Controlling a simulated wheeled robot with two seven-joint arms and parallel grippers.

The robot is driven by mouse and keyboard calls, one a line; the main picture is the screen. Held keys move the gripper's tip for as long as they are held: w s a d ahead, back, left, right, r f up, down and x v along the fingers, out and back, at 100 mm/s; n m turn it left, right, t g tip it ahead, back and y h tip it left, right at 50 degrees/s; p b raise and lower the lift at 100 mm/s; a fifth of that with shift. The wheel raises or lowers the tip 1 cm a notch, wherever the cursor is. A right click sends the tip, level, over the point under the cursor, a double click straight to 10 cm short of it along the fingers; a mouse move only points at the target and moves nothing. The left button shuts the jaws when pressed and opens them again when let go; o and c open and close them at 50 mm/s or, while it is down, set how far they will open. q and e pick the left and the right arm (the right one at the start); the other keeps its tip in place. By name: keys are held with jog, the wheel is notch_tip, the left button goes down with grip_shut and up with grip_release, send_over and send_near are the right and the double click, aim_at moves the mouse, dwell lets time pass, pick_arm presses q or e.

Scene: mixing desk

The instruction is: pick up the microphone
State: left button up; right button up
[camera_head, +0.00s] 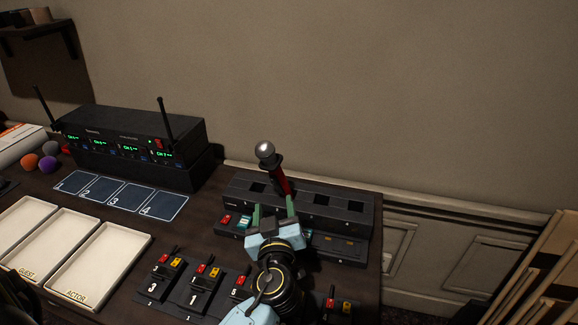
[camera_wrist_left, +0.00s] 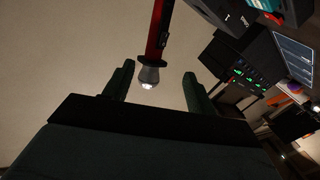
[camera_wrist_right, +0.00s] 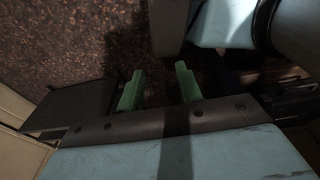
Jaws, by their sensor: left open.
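The microphone (camera_head: 281,179) has a silver ball head, a dark collar and a red body. It stands tilted in a slot of the black charging dock (camera_head: 328,199) near the wall. My left gripper (camera_head: 273,212) is open in front of it, its green fingertips near the lower body, which they partly hide. In the left wrist view the microphone (camera_wrist_left: 157,38) lies between the two open fingers (camera_wrist_left: 155,82) in the picture; I see no contact. My right gripper (camera_wrist_right: 158,88) shows only in its own wrist view, fingers apart with nothing seen between them.
A black receiver (camera_head: 130,134) with upright antennas stands at the back left. Numbered cards (camera_head: 122,195) and cream trays (camera_head: 97,268) lie left of my left arm. Small numbered packs (camera_head: 199,291) with red and yellow parts stand at the front. Wooden frames (camera_head: 540,265) lean at the right.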

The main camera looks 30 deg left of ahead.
aim_at(274, 173)
pick_arm(q)
jog(key=x, duration=0.2)
jog(key=p+x, duration=0.1)
jog(key=x, duration=0.2)
jog(key=r+x, duration=0.1)
jog(key=x, duration=0.1)
jog(key=shift+w+d+p, duration=0.1)
jog(key=shift+w+p, duration=0.3)
jog(key=shift+w, duration=0.05)
jog(key=shift+w+a, duration=0.25)
jog(key=shift+w, duration=0.15)
jog(key=shift+w+a, duration=0.25)
jog(key=shift+w, duration=0.05)
jog(key=p+x, duration=0.1)
jog(key=x, duration=0.2)
jog(key=shift+w+a+r+p, duration=0.1)
jog(key=shift+w+a+p, duration=0.1)
jog(key=shift+p, duration=0.1)
jog(key=shift+w+a, duration=0.2)
jog(key=shift+w, duration=0.1)
pick_arm(e)
jog(key=shift+g, duration=0.3)
jog(key=s+r, duration=0.2)
jog(key=r, duration=0.1)
jog(key=shift+s+a+r, duration=0.1)
jog(key=shift+s+r, duration=0.05)
jog(key=shift+s, duration=0.2)
pick_arm(q)
jog(key=shift+c, duration=0.5)
